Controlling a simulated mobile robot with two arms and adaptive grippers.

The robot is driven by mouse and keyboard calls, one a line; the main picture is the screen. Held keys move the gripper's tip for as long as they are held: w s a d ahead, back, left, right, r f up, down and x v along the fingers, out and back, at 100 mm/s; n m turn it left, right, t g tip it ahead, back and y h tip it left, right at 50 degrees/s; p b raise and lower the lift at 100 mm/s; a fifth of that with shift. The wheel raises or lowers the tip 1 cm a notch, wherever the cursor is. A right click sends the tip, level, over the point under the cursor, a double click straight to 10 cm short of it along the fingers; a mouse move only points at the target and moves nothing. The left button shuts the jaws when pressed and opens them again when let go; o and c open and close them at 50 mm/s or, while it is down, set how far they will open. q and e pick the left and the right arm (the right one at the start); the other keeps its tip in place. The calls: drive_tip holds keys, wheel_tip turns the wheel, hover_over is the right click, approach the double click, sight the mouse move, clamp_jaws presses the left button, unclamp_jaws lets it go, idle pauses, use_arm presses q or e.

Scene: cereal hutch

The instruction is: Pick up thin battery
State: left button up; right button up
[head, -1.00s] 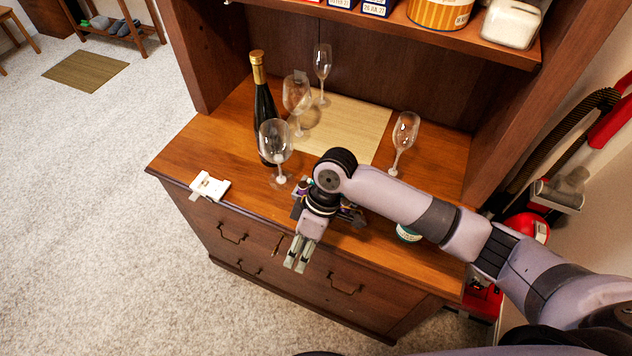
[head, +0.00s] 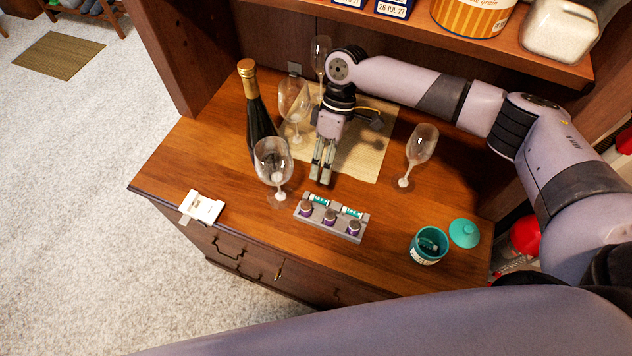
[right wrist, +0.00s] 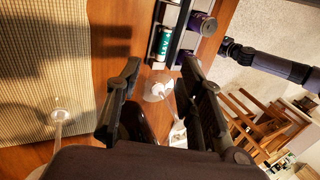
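A grey battery holder (head: 346,229) sits near the front of the wooden top. Slim teal-and-white batteries (head: 319,200) lie along its back side, and thicker purple batteries (head: 330,216) stand along its front. In the right wrist view a teal-and-white battery (right wrist: 162,42) and a purple battery (right wrist: 201,23) show at the top, partly cut off. My right gripper (head: 321,182) points down just behind the holder, above the wooden top, apart from the batteries. In the right wrist view its fingers (right wrist: 160,65) are spread with nothing between them.
Wine glasses (head: 272,158) and a dark bottle (head: 259,115) stand left of the gripper; another glass (head: 421,145) stands right. A teal pot (head: 428,246) holding something small is beside its lid (head: 464,233). A white device (head: 203,207) lies at the left front edge.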

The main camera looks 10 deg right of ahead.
sight(318, 197)
drive_tip(key=x, duration=0.2)
drive_tip(key=p+x, duration=0.1)
drive_tip(key=x, duration=0.1)
drive_tip(key=shift+s+a+r, duration=0.1)
drive_tip(key=shift+s+a, duration=0.05)
drive_tip(key=shift+s, duration=0.2)
drive_tip(key=shift+p+x, duration=0.35)
drive_tip(key=shift+x, duration=0.85)
drive_tip(key=shift+w+f, duration=0.1)
drive_tip(key=shift+f, duration=0.3)
drive_tip(key=c, duration=0.6)
use_arm(q)
drive_tip(key=shift+g, duration=0.3)
drive_tip(key=shift+s+a+r, duration=0.1)
drive_tip(key=shift+s+r, duration=0.2)
drive_tip(key=shift+s, duration=0.4)
drive_tip(key=shift+s+r, duration=0.25)
drive_tip(key=shift+s, duration=0.5)
drive_tip(key=shift+s+a+r, duration=0.1)
drive_tip(key=shift+s+r, duration=0.2)
drive_tip(key=shift+s, duration=0.4)
use_arm(e)
clamp_jaws()
